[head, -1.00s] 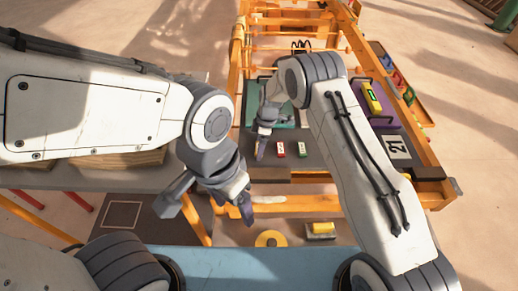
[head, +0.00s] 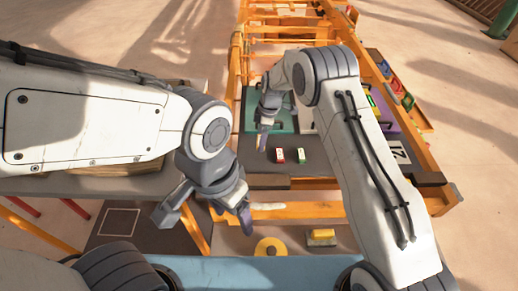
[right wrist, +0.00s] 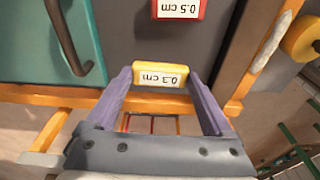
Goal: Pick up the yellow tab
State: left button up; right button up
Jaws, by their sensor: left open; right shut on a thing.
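The yellow tab (right wrist: 160,77), labelled "0.3 cm", sits between the two purple fingers of my right gripper (right wrist: 160,80) in the right wrist view. The gripper is shut on it. In the head view my right gripper (head: 264,138) is over the left part of the dark tabletop, and the tab cannot be made out there. My left gripper (head: 233,215) is open and appears empty, left of and nearer than the table's front edge.
A red block (head: 279,156) and a green block (head: 301,156) stand on the dark tabletop (head: 262,172). The red one shows a "0.5 cm" label in the wrist view (right wrist: 180,9). A teal panel with a handle (right wrist: 45,35) is left of the tab. A yellow piece (head: 322,235) lies low in front.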

jog(key=w+d+r, duration=0.5)
jog(key=w, duration=0.3)
jog(key=shift+r+b, duration=0.25)
jog(key=shift+b, duration=0.1)
